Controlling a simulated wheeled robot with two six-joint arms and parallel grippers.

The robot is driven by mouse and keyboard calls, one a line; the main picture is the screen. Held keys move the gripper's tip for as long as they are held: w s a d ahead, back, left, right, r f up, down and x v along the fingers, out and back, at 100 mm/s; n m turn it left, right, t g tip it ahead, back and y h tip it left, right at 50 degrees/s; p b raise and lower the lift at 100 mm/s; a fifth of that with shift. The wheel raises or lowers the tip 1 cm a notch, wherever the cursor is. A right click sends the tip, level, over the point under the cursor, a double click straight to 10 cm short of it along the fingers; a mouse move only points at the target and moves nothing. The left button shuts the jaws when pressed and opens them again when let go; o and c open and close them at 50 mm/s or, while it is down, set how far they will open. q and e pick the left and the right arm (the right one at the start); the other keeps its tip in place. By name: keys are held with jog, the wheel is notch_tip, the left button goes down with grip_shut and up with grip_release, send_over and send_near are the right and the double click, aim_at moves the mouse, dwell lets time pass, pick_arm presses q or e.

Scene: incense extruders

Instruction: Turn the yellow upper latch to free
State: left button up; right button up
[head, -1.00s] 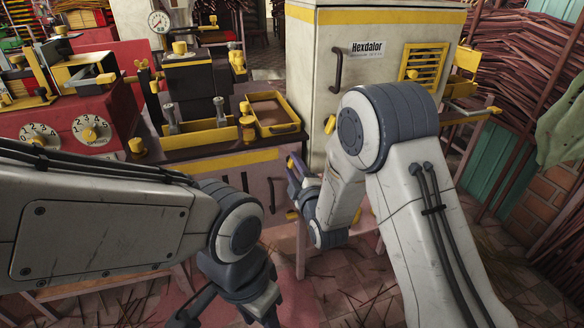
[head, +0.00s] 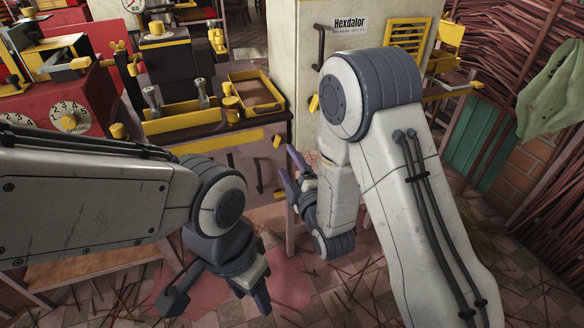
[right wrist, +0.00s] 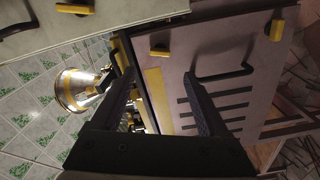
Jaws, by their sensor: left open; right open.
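Yellow latches show in the head view. One (head: 313,104) is on the left edge of the pale Hexdalor cabinet (head: 345,65), and one (head: 277,140) is on the lower cabinet front. In the right wrist view, two yellow latches (right wrist: 159,51) (right wrist: 277,29) are on a pinkish panel (right wrist: 230,60) with a dark handle. I cannot tell which one is the upper latch. My right gripper (head: 290,172) is open and empty in front of the lower cabinet; its fingers (right wrist: 160,76) point toward that panel, apart from the latches. My left gripper (head: 216,303) is open and empty, low above the floor.
A yellow tray (head: 256,93) and a yellow-fronted holder (head: 182,123) with grey levers stand on the lower cabinet top. A red machine with dials (head: 72,122) is at left. Bundles of sticks line the right wall. Loose sticks litter the tiled floor.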

jog(key=shift+p+v, duration=0.9)
jog(key=shift+v, duration=0.3)
